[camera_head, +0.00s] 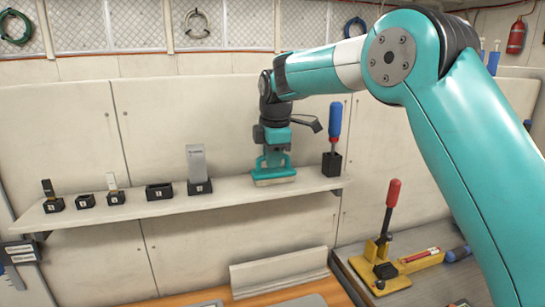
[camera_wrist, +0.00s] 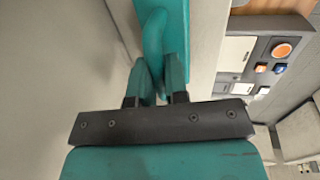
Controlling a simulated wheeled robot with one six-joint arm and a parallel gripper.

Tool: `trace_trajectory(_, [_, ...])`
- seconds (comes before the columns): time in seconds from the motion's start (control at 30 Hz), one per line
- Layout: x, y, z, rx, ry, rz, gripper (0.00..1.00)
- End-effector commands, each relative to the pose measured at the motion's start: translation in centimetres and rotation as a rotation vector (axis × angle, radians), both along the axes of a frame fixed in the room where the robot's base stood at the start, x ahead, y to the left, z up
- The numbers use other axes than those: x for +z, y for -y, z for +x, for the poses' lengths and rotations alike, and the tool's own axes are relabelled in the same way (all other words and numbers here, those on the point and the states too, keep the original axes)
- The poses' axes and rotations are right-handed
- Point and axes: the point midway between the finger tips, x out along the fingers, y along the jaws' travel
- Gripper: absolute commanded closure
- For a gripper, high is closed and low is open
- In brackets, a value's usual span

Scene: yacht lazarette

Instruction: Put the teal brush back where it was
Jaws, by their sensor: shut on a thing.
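The teal brush (camera_head: 274,174) has a teal handle and back with a pale bristle edge below. It is upright at the right part of the wall shelf (camera_head: 230,193), between the grey-bladed tool and the blue-handled tool. Its bristles are at the shelf top; I cannot tell whether they touch it. My gripper (camera_head: 275,152) is above the brush and shut on its handle. In the wrist view the two teal fingers (camera_wrist: 163,88) close around the brush's teal handle (camera_wrist: 155,40). The shelf under the brush is hidden.
Along the shelf stand several small black holders, one of them empty (camera_head: 159,191), a grey-bladed tool (camera_head: 197,163) and a blue-handled tool (camera_head: 335,125). Below right is a yellow device with a red-handled lever (camera_head: 391,195). A grey angled block (camera_head: 280,272) lies below the shelf.

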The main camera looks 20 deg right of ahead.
Motion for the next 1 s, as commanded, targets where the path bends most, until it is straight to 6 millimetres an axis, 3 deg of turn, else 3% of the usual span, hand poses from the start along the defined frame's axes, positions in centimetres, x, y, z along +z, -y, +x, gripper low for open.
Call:
trace_trajectory(0.17, [-0.3, 0.0, 0.0, 0.0, -0.001, 0.0, 1.0])
trace_trajectory(0.2, [-0.3, 0.0, 0.0, 0.0, -0.002, -0.001, 0.84])
trace_trajectory(0.3, [-0.3, 0.0, 0.0, 0.0, -0.002, -0.001, 0.61])
trace_trajectory(0.67, [0.3, 0.0, -0.1, 0.0, 0.002, 0.0, 0.61])
trace_trajectory(0.83, [2.9, 0.0, -0.6, -0.002, 0.005, 0.001, 0.61])
trace_trajectory(1.0, [6.9, 0.0, -1.4, -0.001, 0.004, 0.0, 0.61])
